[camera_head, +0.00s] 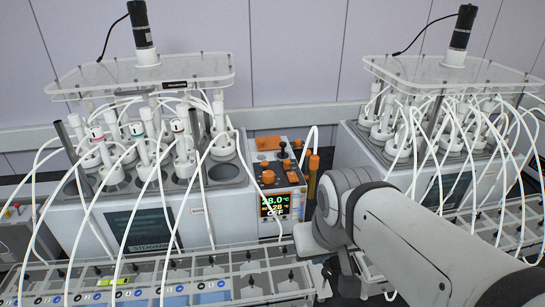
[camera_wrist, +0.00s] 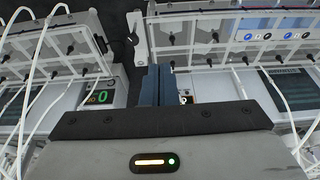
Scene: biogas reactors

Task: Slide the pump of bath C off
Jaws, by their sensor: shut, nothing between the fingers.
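A control unit (camera_head: 279,185) with orange knobs and a dark display (camera_head: 281,203) stands between two water baths in the head view. Its display reads 28.0 °C, with a smaller yellow 28 and what looks like OFF. I cannot read a letter marking bath C. My gripper (camera_head: 333,272) is low at the right of this unit, apart from its display and partly hidden by my wrist. In the wrist view the blue-grey fingers (camera_wrist: 158,84) are shut together with nothing between them.
The left bath (camera_head: 150,215) and right bath (camera_head: 455,180) carry white bottles, many loose tubes and clear top plates with motors. A clear rack (camera_head: 262,272) of gas cells runs along the front. Looping tubes crowd the space before both baths.

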